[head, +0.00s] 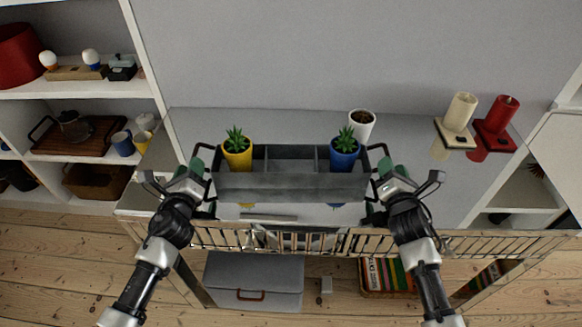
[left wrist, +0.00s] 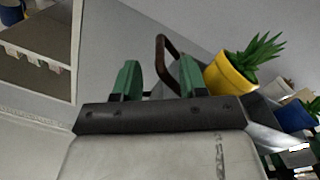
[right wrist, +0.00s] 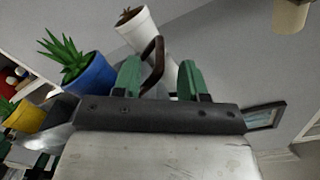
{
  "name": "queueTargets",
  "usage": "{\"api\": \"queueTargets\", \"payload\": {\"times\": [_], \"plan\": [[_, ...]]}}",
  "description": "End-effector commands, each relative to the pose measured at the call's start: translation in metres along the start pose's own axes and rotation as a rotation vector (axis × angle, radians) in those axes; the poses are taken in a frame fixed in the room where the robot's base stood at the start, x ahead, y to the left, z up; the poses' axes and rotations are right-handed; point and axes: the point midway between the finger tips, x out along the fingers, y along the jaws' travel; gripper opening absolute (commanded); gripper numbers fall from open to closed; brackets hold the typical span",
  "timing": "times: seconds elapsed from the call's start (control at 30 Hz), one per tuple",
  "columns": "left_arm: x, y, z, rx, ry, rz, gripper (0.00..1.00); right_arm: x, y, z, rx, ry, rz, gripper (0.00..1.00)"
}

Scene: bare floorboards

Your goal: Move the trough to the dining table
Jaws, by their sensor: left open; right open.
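The trough (head: 290,186) is a dark grey, divided box with a handle at each end. It stands on a glossy grey surface and holds a yellow pot (head: 238,156) and a blue pot (head: 344,154), each with a green plant. My left gripper (head: 200,164) is open at the left end, and the brown handle (left wrist: 168,62) shows between its green fingers in the left wrist view. My right gripper (head: 384,168) is open at the right end, with the other handle (right wrist: 153,62) between its fingers in the right wrist view. I cannot tell whether the fingers touch the handles.
A white pot (head: 361,125) stands behind the trough. A cream candle (head: 460,112) and a red candle (head: 500,116) are at the right. A metal rail (head: 290,240) runs along the front edge. Below are a grey case (head: 255,275) and floorboards. Shelves stand at the left.

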Motion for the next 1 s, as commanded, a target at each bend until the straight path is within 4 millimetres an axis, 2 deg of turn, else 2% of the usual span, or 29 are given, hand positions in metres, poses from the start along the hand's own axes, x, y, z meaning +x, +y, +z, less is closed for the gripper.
{"api": "queueTargets", "payload": {"times": [0.1,0.3,0.67,0.7,0.77,0.97,1.0], "plan": [[0.021,-0.001,0.001,-0.001,-0.001,0.001,0.42,0.021,0.001,0.001,0.001,-0.001,0.000,0.42],[0.041,0.000,0.000,0.000,-0.001,0.001,0.42,0.041,0.000,0.000,0.002,0.000,0.000,0.42],[0.045,0.000,0.000,0.000,0.000,0.001,0.42,0.045,0.000,0.000,0.000,0.001,-0.001,0.42],[0.045,0.000,0.000,0.000,0.000,0.001,0.41,0.045,0.000,0.000,0.000,0.001,-0.001,0.41],[0.045,0.000,0.000,0.000,0.000,0.001,0.32,0.045,0.000,0.000,0.000,0.001,-0.001,0.32],[0.045,0.002,-0.001,0.001,0.001,0.004,0.01,0.045,-0.002,-0.001,-0.001,0.001,-0.003,0.01],[0.045,0.002,-0.001,0.002,0.001,0.005,0.00,0.045,-0.002,-0.001,-0.001,0.002,-0.004,0.00]]}}
